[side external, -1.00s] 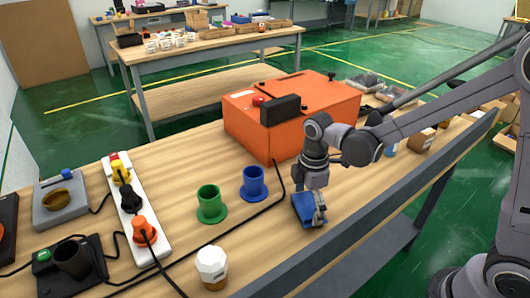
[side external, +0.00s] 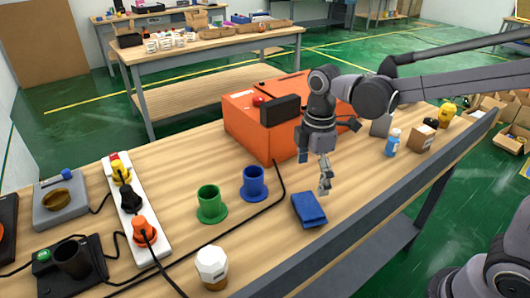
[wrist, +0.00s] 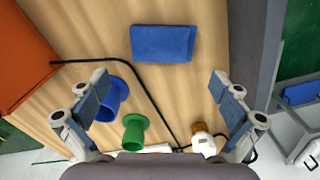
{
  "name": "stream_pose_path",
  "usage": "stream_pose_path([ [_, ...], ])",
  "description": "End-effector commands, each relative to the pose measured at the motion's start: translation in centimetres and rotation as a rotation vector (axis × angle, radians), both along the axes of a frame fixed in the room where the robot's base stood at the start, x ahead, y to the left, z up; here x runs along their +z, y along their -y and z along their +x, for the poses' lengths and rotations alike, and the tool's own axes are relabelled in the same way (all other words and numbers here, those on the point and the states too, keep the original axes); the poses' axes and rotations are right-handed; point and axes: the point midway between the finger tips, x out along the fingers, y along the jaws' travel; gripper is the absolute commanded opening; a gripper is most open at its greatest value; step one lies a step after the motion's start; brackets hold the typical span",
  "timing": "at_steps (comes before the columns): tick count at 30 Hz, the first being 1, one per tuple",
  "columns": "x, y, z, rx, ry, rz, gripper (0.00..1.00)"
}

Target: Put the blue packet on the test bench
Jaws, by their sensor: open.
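The blue packet (side external: 309,210) lies flat on the wooden bench (side external: 262,238), to the right of the blue cup. It also shows in the wrist view (wrist: 163,43), near the top middle. My gripper (side external: 325,185) hangs just above and to the right of the packet, apart from it. In the wrist view my gripper (wrist: 160,95) has its two fingers spread wide with nothing between them, and the packet lies beyond the fingertips.
An orange machine (side external: 262,130) stands behind. A blue cup (side external: 254,184), a green cup (side external: 210,204) and a white-topped jar (side external: 211,266) stand left of the packet. A black cable (side external: 276,205) runs nearby. A blue-white bottle (side external: 392,143) and a cardboard box (side external: 420,138) stand at right.

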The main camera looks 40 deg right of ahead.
Motion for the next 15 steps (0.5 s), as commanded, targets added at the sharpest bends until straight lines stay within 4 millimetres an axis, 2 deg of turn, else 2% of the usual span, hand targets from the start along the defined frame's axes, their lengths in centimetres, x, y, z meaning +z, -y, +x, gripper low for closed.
stream_pose_path([
  [8,1.4,0.6,-0.7,-0.076,0.038,0.008,1.0],
  [15,2.6,3.1,-3.7,-0.44,0.214,0.073,1.0],
])
